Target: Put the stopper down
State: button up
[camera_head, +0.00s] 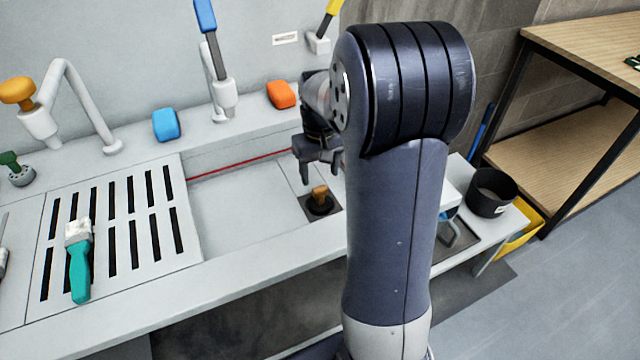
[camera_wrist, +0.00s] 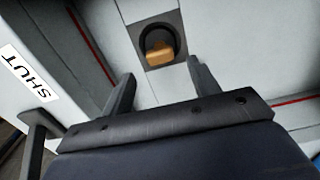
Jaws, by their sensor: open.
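The stopper (camera_head: 320,198) has an orange-brown handle and a dark round base. It stands upright on a dark square (camera_head: 335,213) in the floor of the pale basin. In the wrist view the stopper (camera_wrist: 159,50) shows its orange handle inside a dark round shape on a grey square, beyond the fingertips. My gripper (camera_head: 321,180) is open and empty, just above the stopper and apart from it. In the wrist view my gripper (camera_wrist: 160,75) has its two fingers spread, with pale surface between them. Whether the stopper's base sits in a hole or on the surface, I cannot tell.
A slotted board (camera_head: 145,250) with a teal-handled brush (camera_head: 79,262) lies to the left. Blue (camera_head: 167,124) and orange (camera_head: 281,95) blocks and taps line the back ledge. A black pot (camera_head: 492,192) stands at the right end. A "SHUT" label (camera_wrist: 28,75) shows in the wrist view.

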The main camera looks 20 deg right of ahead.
aim_at(320, 188)
jog(key=shift+r, duration=1.65)
jog(key=shift+f, duration=0.1)
notch_tip(320, 188, down, 13)
jog(key=shift+r+b, duration=0.1)
jog(key=shift+b, duration=0.7)
notch_tip(320, 188, up, 3)
jog(key=shift+r+p, duration=0.15)
jog(key=shift+p, duration=0.25)
jog(key=shift+r, duration=0.65)
jog(key=shift+f, duration=0.1)
